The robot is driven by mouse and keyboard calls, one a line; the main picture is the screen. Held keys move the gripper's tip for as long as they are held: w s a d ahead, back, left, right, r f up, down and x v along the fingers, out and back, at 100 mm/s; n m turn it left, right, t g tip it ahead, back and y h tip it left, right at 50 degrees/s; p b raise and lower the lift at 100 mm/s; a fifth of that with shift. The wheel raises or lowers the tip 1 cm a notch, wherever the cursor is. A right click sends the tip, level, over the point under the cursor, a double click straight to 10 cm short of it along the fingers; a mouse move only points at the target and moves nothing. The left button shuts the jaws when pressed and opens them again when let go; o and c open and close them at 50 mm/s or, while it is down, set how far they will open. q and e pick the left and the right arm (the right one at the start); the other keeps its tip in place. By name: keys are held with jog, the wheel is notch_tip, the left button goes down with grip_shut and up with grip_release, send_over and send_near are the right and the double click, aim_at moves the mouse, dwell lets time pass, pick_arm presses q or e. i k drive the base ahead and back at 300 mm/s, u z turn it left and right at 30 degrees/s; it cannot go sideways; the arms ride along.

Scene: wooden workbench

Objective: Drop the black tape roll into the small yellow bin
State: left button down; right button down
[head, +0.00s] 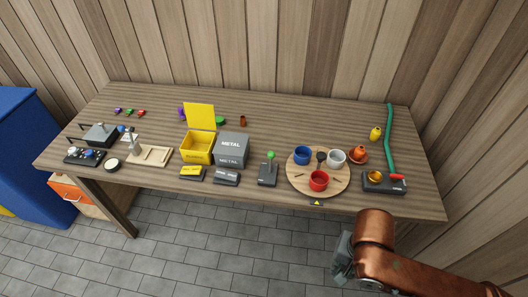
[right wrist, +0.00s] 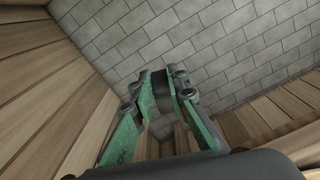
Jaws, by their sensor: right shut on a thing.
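My right gripper (right wrist: 160,88) is shut on a dark, curved thing that looks like the black tape roll (right wrist: 159,80), seen edge-on between the green fingertips. In the head view my right gripper (head: 343,262) hangs over the floor in front of the bench, at lower right. The roll cannot be made out there. The small yellow bin (head: 196,151) stands on the bench left of centre, with its yellow lid (head: 200,116) raised at the back. The gripper is well to the right of the bin and nearer the camera. My left gripper is not in view.
A grey box marked METAL (head: 231,149) stands against the bin's right side. A round wooden board (head: 296,182) with several cups lies right of centre. A lever box (head: 268,174) stands between them. A green hose (head: 390,145) runs along the right end.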

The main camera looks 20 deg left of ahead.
aim_at(207, 157)
jog(key=k, duration=0.4)
jog(key=u, duration=1.05)
jog(key=i, duration=0.45)
